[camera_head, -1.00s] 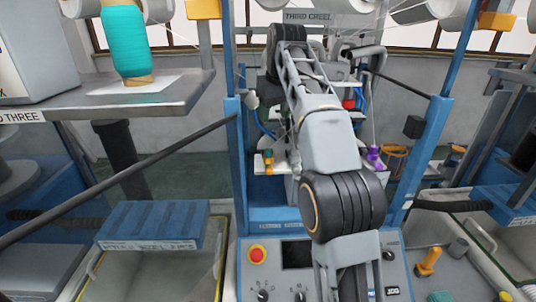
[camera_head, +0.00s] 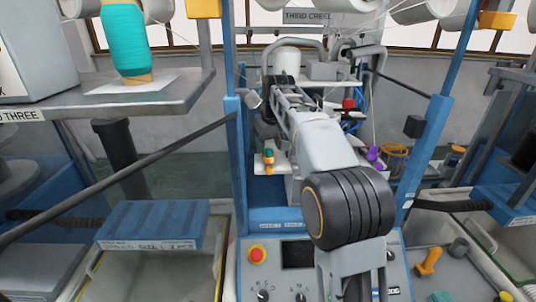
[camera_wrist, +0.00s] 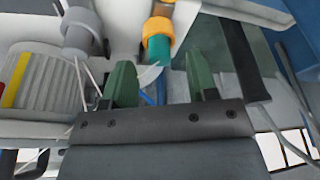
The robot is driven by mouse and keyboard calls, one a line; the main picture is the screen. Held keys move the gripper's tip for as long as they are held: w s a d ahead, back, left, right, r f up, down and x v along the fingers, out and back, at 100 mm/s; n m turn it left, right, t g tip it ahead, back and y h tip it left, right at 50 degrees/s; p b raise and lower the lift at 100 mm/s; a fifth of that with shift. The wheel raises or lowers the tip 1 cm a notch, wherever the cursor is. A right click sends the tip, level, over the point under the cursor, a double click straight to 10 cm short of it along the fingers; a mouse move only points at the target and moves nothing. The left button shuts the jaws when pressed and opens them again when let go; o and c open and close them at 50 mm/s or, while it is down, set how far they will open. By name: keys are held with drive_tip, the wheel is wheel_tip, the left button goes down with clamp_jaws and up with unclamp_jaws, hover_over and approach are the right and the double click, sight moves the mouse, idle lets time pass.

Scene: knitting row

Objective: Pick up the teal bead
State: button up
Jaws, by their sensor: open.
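The teal bead (camera_head: 268,153) sits at the top of a small orange and yellow piece on a white ledge, left of my arm in the head view. In the wrist view the teal bead (camera_wrist: 159,50) appears below an orange ring (camera_wrist: 157,30), and it lies ahead of the gap between my fingers. My gripper (camera_wrist: 161,82) is open, with its two green fingertips apart and nothing held between them. A pale curved sliver (camera_wrist: 149,74) shows near the bead. In the head view my arm hides the fingers.
A grey cylinder (camera_wrist: 82,30) with threads is left of the bead in the wrist view. A purple piece (camera_head: 374,154) stands right of my arm. Blue uprights (camera_head: 238,160) flank the machine. A teal yarn cone (camera_head: 125,40) stands on the left shelf.

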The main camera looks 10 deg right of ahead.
drive_tip(key=shift+x, duration=1)
drive_tip(key=shift+c, duration=0.5)
clamp_jaws()
